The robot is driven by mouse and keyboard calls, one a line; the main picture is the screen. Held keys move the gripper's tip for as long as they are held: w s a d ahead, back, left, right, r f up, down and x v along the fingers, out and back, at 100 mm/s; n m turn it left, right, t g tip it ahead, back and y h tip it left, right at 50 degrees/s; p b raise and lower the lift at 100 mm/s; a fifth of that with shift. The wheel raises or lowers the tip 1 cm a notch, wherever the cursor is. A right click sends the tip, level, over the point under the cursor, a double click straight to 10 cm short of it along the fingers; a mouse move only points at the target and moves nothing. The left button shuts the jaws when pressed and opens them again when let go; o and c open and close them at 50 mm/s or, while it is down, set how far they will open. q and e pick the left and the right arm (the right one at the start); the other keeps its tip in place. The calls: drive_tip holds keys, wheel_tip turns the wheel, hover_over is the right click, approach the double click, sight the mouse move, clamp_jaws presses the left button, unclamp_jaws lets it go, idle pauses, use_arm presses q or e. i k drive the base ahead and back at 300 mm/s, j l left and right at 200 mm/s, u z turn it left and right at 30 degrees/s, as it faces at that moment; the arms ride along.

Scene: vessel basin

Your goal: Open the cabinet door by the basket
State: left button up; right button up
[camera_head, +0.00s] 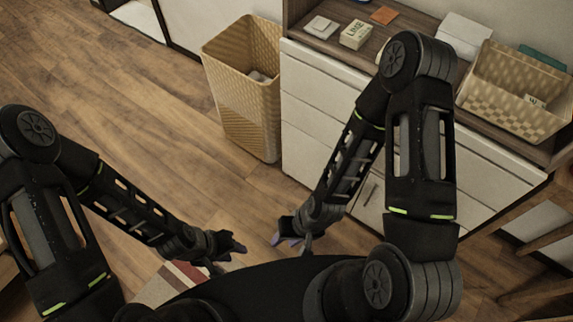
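The white cabinet (318,125) stands right of centre, with wide fronts under a wooden top. A tall tan woven basket (240,110) stands on the floor against its left side. A small upright handle (371,190) shows low on the cabinet front, partly behind my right arm. The front around it looks closed, and my arm hides much of it.
A striped rug (172,283) lies by my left gripper. Wooden furniture legs (540,240) stand at the right edge. The floor at left is clear.

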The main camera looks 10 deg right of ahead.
sight(306, 159)
drive_tip(key=l, duration=1.5)
